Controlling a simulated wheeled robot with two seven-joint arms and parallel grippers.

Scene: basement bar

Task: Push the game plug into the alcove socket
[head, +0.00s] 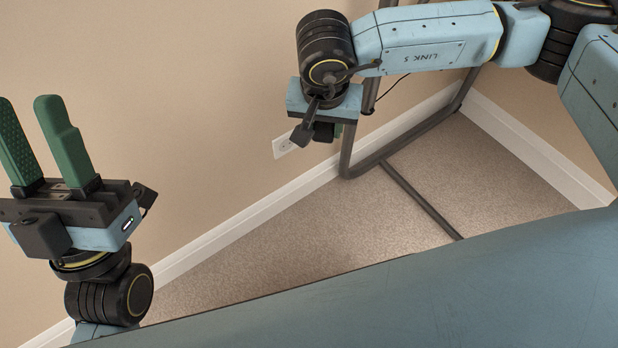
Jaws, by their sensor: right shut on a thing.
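The alcove socket (285,145) is a white plate low on the beige wall, just above the baseboard. My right gripper (337,131) is beside it, a little to its right, pointing down and toward the wall. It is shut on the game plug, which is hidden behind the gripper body. A thin dark cord (393,86) runs behind my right arm. My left gripper (28,108) is at the far left, away from the socket, with its two green fingers apart, pointing up and empty.
A dark metal tube frame (420,200) stands on the carpet (310,235) close to the right of my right gripper. White baseboard (235,222) runs along the wall below the socket. The wall left of the socket is clear.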

